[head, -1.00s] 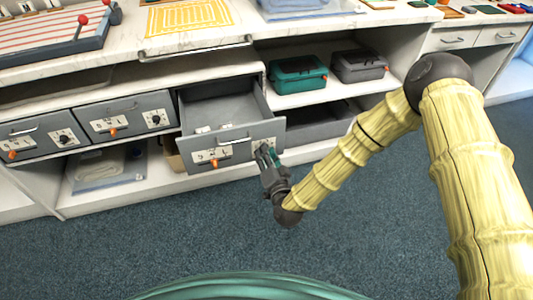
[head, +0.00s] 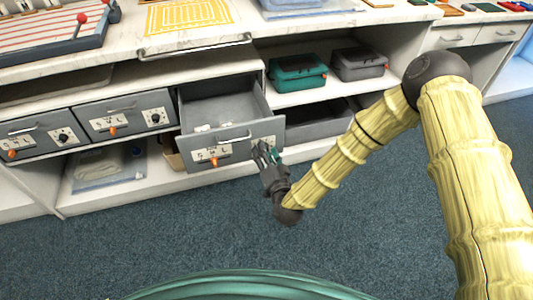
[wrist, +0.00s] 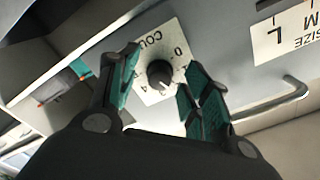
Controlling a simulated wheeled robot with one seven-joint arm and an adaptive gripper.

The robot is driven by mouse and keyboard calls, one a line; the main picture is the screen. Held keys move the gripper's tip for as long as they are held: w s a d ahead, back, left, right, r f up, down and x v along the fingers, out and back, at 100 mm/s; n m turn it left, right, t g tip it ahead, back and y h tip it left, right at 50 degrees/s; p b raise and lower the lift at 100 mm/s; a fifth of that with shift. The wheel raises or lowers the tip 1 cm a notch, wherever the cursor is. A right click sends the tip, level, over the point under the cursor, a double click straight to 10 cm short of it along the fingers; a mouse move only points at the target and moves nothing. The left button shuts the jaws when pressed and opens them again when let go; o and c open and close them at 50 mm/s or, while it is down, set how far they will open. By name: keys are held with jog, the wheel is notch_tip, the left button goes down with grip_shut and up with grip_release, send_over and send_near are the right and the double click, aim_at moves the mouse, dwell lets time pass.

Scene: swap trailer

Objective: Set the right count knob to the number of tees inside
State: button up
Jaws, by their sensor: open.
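The right drawer (head: 185,160) is pulled open, with a few small white pieces (head: 212,127) lying inside near its front; their exact number is too small to tell. Its front has a handle, a size label with an orange slider (head: 214,161), and the count knob at its right end, hidden behind my gripper in the head view. In the wrist view the dark round count knob (wrist: 159,74) sits on a white dial plate with numbers. My gripper (head: 264,150) is open. In the wrist view its teal-padded fingers (wrist: 158,85) stand on either side of the knob, with gaps showing.
Two closed drawers, a middle one (head: 127,115) and a left one (head: 38,135), have their own knobs and orange sliders. A teal case (head: 298,73) and a grey case (head: 358,64) stand on the shelf at right. The carpet in front is clear.

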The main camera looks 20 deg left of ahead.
jog(key=v, duration=1.2)
jog(key=shift+w, duration=0.1)
jog(key=s+d+f+n+g+h, duration=0.1)
jog(key=s+d+f+g+h, duration=0.3)
jog(key=d+f, duration=0.4)
jog(key=s+d+f+n+g+h, duration=0.1)
jog(key=s+d+f+g, duration=0.3)
jog(key=s+d+f, duration=0.3)
jog(key=s+d+f+g+h, duration=0.25)
jog(key=s+d, duration=0.35)
jog(key=d, duration=0.3)
jog(key=s+d+f+g+h, duration=0.15)
jog(key=s+d+g, duration=0.25)
jog(key=s+d, duration=0.4)
jog(key=d+r+p, duration=0.1)
jog(key=r+p, duration=0.9)
jog(key=r, duration=0.1)
jog(key=s+d+r+h+p, duration=0.1)
jog(key=d+r+p, duration=0.1)
jog(key=r+p, duration=0.9)
jog(key=shift+s+d+p, duration=0.3)
